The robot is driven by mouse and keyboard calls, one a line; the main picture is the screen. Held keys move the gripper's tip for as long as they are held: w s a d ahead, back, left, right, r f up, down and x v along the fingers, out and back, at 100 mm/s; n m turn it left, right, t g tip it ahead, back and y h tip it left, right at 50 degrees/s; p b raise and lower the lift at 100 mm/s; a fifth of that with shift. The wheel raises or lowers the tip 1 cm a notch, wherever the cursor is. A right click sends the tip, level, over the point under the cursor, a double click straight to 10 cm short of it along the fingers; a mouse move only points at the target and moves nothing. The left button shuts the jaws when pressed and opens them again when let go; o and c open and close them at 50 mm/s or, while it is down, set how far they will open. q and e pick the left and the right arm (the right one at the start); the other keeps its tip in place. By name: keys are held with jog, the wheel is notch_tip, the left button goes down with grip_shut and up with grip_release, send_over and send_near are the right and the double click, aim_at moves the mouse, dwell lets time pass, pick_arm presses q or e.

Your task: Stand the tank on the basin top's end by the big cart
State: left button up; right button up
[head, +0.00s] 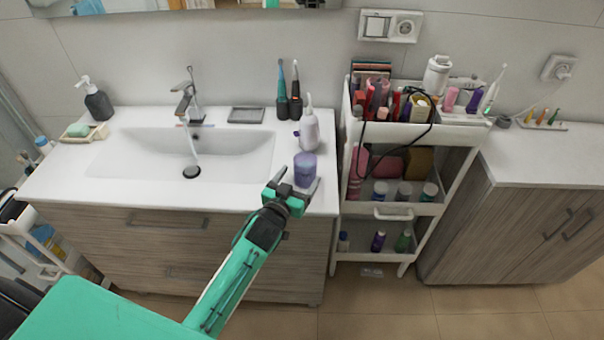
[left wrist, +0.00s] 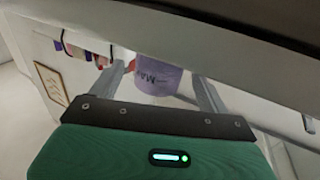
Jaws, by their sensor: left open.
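The purple tank (head: 305,168) stands upright on the right end of the white basin top (head: 228,197), near its front edge and beside the big cart (head: 352,225). My left gripper (head: 298,176) is open at the front of the tank, with a finger on each side of it. In the left wrist view the tank (left wrist: 157,80) shows between the two spread fingers, with dark lettering on its side. I cannot tell whether either finger touches it. My right gripper is not in view.
A white bottle-shaped device (head: 309,131) stands just behind the tank. The sink bowl (head: 140,152) lies to the left.

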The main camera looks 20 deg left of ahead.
pick_arm(q)
jog(key=s+a+b, duration=0.1)
jog(key=s, duration=0.8)
jog(key=shift+b, duration=0.3)
